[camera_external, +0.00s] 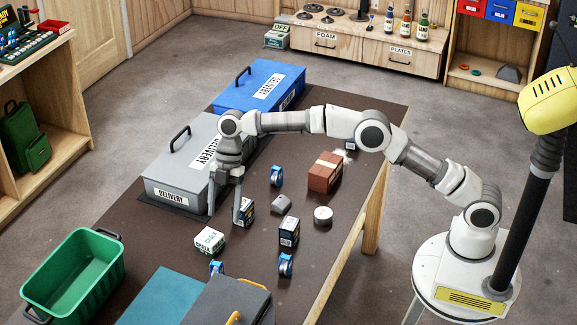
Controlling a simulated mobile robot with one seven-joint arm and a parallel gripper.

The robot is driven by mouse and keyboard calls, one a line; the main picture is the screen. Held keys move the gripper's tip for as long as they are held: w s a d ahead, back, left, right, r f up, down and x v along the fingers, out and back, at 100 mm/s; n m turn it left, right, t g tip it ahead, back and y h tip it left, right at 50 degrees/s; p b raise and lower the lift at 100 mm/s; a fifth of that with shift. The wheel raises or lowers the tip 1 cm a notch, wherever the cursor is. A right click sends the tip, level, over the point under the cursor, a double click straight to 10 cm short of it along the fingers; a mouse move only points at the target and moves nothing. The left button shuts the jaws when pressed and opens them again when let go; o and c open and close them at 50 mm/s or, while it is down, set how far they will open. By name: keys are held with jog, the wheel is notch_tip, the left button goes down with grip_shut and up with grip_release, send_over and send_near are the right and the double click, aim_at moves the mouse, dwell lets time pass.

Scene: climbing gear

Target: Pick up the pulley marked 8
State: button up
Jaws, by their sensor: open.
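Blue-and-silver pulleys stand on the dark table (120,213): one (277,175) right of my gripper, one (286,265) towards the front, and one (217,267) partly hidden behind the grey case at the front. Their numbers are too small to read, so I cannot tell which is marked 8. My gripper (225,214) points down over the table, open, with nothing seen between its fingers. Its right finger overlaps a small dark box (248,212) in the picture; I cannot tell whether they touch.
A white box (209,240), dark box (289,232), grey block (281,203), white roll (323,215) and brown carton (325,172) stand nearby. Grey (180,180) and blue (252,84) delivery boxes line the back left. A green crate (73,285) and grey case (225,305) are in front.

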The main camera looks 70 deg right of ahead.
jog(key=f, duration=0.1)
jog(key=b, duration=0.2)
send_near(217, 269)
jog(key=shift+n, duration=0.3)
jog(key=f, duration=0.6)
jog(key=shift+w+a+f, duration=0.1)
jog(key=shift+w, duration=0.2)
jog(key=shift+x, duration=2.75)
jog(key=shift+a, duration=0.1)
grip_shut()
